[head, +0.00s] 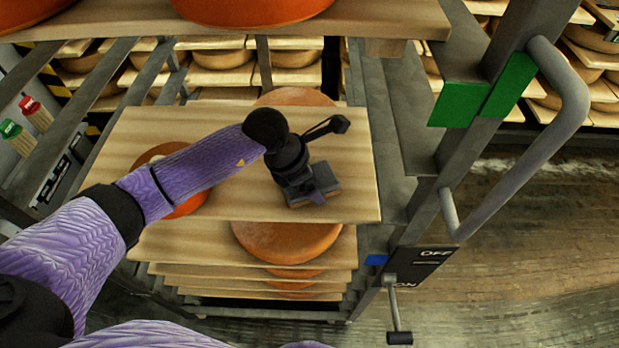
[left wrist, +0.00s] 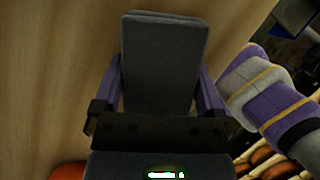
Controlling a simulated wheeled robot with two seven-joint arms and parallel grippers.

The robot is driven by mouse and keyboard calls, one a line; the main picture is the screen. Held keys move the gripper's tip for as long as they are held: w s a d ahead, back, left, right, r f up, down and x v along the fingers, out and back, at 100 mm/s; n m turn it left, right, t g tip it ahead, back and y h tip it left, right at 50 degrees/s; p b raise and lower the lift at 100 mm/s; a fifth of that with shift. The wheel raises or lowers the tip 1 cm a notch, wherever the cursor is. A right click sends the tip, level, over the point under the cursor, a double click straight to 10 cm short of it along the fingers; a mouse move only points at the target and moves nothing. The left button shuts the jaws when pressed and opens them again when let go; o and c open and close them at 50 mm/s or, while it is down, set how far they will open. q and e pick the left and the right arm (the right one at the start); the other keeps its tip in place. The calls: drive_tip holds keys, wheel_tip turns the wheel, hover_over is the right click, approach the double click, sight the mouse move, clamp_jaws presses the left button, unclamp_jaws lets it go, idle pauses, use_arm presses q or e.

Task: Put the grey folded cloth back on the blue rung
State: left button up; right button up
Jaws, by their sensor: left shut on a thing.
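The grey folded cloth (left wrist: 163,62) is between the two purple fingers of my left gripper (left wrist: 160,92), which is shut on it. In the head view my left gripper (head: 314,188) is over the front right part of a wooden board, with the cloth (head: 327,190) at its tip. I cannot tell whether the cloth touches the board. A small blue piece (head: 376,260) shows on the rack frame, below and to the right of the gripper; little of this blue rung is visible. The cloth is apart from it. My right gripper is not in view.
The wooden board (head: 352,150) carries orange cheese wheels, one partly behind my left arm. Another board (head: 400,15) is above, and more boards are stacked below. A green piece (head: 485,100) and a curved grey handle (head: 570,125) are on the rack's right side. The floor (head: 540,220) at right is clear.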

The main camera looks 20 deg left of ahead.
use_arm(q)
drive_tip(key=o, duration=0.8)
drive_tip(key=shift+r+p, duration=0.25)
drive_tip(key=shift+p, duration=0.05)
drive_tip(key=p+v, duration=0.3)
drive_tip(key=v, duration=0.8)
drive_tip(key=shift+s+a+r, duration=0.1)
drive_tip(key=shift+s+r, duration=0.05)
drive_tip(key=shift+r, duration=0.25)
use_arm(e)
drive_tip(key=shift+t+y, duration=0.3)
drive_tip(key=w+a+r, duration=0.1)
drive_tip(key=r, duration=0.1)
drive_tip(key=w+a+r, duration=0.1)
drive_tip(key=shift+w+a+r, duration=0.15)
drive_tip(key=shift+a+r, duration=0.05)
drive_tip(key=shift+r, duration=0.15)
